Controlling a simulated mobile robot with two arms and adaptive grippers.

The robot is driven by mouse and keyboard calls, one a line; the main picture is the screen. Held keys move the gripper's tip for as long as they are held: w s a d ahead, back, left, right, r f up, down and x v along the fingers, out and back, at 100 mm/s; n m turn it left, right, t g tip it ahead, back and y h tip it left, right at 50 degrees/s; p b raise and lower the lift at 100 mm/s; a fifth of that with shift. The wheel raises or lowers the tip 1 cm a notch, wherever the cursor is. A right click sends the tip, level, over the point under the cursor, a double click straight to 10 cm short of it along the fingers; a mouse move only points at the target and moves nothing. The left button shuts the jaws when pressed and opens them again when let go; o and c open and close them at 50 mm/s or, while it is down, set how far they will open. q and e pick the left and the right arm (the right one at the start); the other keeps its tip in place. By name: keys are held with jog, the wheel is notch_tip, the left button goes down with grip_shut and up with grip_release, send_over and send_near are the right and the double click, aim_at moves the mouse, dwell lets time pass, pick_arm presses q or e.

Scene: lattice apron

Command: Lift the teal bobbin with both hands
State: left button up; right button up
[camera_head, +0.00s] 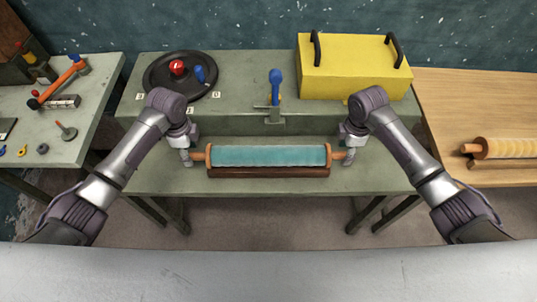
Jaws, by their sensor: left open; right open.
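The teal bobbin (268,155) lies level on a dark brown cradle (268,172) at the front of the green bench. Its wooden end flanges and short handles point left and right. My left gripper (187,157) is open beside the left handle, pointing down. My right gripper (349,157) is open at the right handle, pointing down. Whether either gripper's fingers touch the handles is too small to tell.
Behind the bobbin stand a blue-handled clamp (275,88), a yellow box (352,75) with black handles and a black round plate (180,82) with a red knob. A left table (75,125) holds tools. A yellow bobbin (508,148) lies on the right wooden table.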

pick_arm(q)
jog(key=shift+f, duration=1.3)
pick_arm(e)
jog(key=shift+f, duration=1.35)
pick_arm(q)
grip_shut()
pick_arm(e)
grip_shut()
